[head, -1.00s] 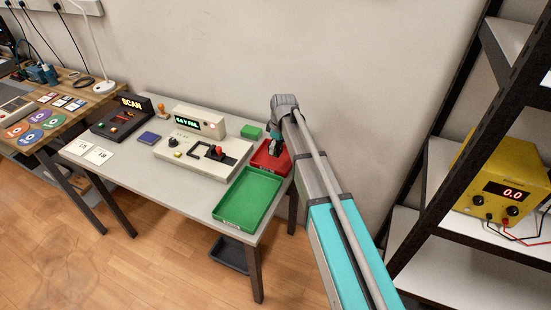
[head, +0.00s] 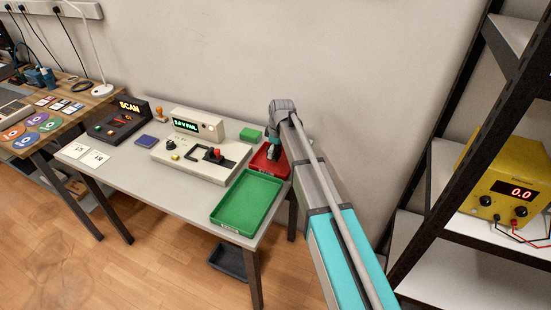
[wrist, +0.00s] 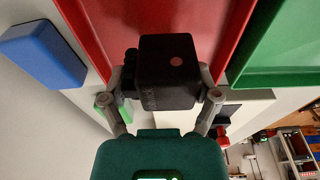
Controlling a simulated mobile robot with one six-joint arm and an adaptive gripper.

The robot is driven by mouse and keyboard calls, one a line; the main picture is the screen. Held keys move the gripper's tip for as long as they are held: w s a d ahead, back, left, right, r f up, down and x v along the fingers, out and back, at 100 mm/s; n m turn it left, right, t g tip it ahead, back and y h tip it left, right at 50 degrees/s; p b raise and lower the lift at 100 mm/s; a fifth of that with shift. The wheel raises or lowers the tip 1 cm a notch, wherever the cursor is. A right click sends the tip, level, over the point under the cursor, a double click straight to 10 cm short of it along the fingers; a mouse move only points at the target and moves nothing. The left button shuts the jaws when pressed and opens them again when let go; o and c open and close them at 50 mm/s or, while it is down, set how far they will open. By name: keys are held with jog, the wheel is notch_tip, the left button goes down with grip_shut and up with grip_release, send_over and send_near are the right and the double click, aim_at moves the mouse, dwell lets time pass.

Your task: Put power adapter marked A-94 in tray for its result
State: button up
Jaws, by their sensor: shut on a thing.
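The black power adapter (wrist: 168,72) is a boxy block with a red dot on the face toward the wrist camera. Its marking is not readable. My gripper (wrist: 165,92) is shut on it, one finger on each side. In the head view my gripper (head: 272,152) is over the red tray (head: 259,166), and my arm hides part of that tray. The red tray (wrist: 100,30) lies behind the adapter in the wrist view; I cannot tell whether they touch. The green tray (head: 247,198) stands in front of the red one and looks empty.
A tester (head: 197,155) has a lit green display that seems to read FAIL. A scanner (head: 117,121), a blue pad (head: 146,140), white cards (head: 94,158) and a green block (head: 251,133) are on the table. A shelf with a yellow power supply (head: 502,182) stands right.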

aim_at(279, 147)
jog(key=shift+f+b, duration=1.05)
jog(key=shift+f, duration=0.3)
jog(key=shift+f, duration=0.1)
jog(key=o, duration=1.1)
jog(key=r+p, duration=0.4)
jog(key=d+r+p, duration=0.1)
jog(key=r+p, duration=0.7)
jog(key=shift+s+d+r, duration=0.1)
jog(key=shift+s+d, duration=0.25)
